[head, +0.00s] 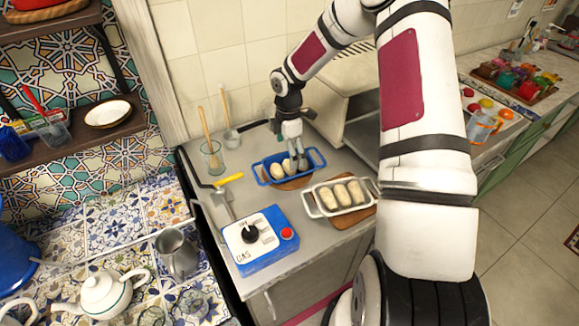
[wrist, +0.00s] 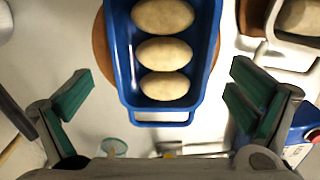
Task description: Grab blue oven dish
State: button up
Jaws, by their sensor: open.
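The blue oven dish (head: 262,177) sits on a round wooden board on the metal counter in the head view, with oval dough-like pieces in it. In the wrist view the blue dish (wrist: 121,75) fills the upper middle, with a row of three pale pieces (wrist: 163,54) and a loop handle (wrist: 161,123) at its near end. My gripper (head: 296,163) is above the dish in the head view and hides part of it. In the wrist view my gripper (wrist: 160,95) is open, with green-padded fingers wide apart on either side of the dish's near end. No contact with the dish is visible.
A white oven dish (head: 316,207) with similar pieces stands close on the right, on a wooden board (head: 358,214). A blue timer-like box (head: 260,240) is in front. A cabinet wall rises behind.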

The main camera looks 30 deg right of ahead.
notch_tip(320, 180, down, 5)
jog(key=shift+s+d+r+p, duration=0.1)
jog(key=shift+s+p, duration=0.05)
jog(key=shift+p, duration=0.35)
jog(key=c, duration=1.3)
